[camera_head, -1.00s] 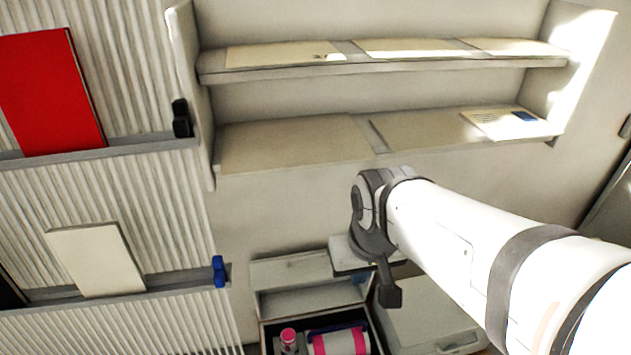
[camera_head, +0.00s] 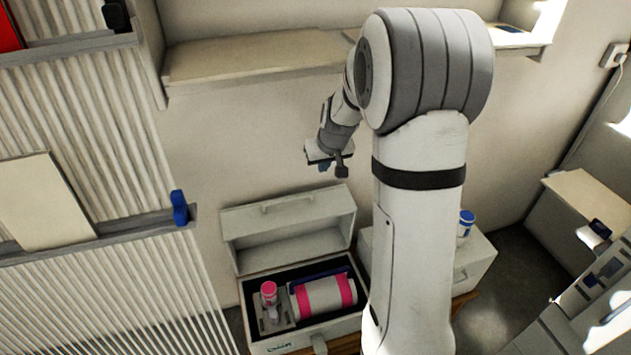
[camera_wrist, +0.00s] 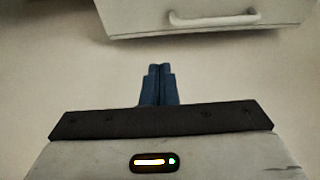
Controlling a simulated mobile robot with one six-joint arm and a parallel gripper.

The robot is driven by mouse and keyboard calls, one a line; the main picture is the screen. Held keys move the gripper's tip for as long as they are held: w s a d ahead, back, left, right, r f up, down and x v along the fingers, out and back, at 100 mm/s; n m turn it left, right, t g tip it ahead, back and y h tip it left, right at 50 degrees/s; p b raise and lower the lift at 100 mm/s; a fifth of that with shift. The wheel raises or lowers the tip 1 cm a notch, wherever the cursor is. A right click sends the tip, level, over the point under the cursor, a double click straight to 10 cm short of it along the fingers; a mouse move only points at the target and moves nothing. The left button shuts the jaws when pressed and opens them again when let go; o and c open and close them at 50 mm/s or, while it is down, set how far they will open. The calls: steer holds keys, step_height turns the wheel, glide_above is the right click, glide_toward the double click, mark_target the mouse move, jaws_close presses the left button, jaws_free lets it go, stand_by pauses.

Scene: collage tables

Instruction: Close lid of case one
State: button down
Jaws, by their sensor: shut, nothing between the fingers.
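The case (camera_head: 262,345) stands open at the lower middle of the head view, with a word on its front that is too small to read surely. Its lid (camera_head: 290,228) is raised at the back and leans near the wall. Inside lie a pink-capped bottle (camera_head: 269,293) and a white roll with pink bands (camera_head: 326,297). My gripper (camera_head: 324,168) is above and behind the lid, apart from it. In the wrist view my gripper's blue fingers (camera_wrist: 158,84) are shut together and empty. A pale panel with a handle (camera_wrist: 213,20), seemingly the lid, shows beyond them.
A second, closed case (camera_head: 478,262) stands at the right, partly hidden by my arm, with a blue-capped bottle (camera_head: 465,224) on top. A shelf (camera_head: 250,62) runs along the wall above. A ribbed panel with a blue clip (camera_head: 179,208) is at the left.

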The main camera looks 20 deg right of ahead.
steer(key=x, duration=0.5)
steer(key=w+d+b+x, duration=0.1)
steer(key=x, duration=0.4)
steer(key=d+b+x, duration=0.1)
steer(key=x, duration=0.4)
steer(key=shift+w+d, duration=0.25)
steer(key=shift+w, duration=0.05)
steer(key=shift+d, duration=0.15)
steer(key=shift+s+f+b, duration=0.1)
steer(key=shift+b, duration=0.35)
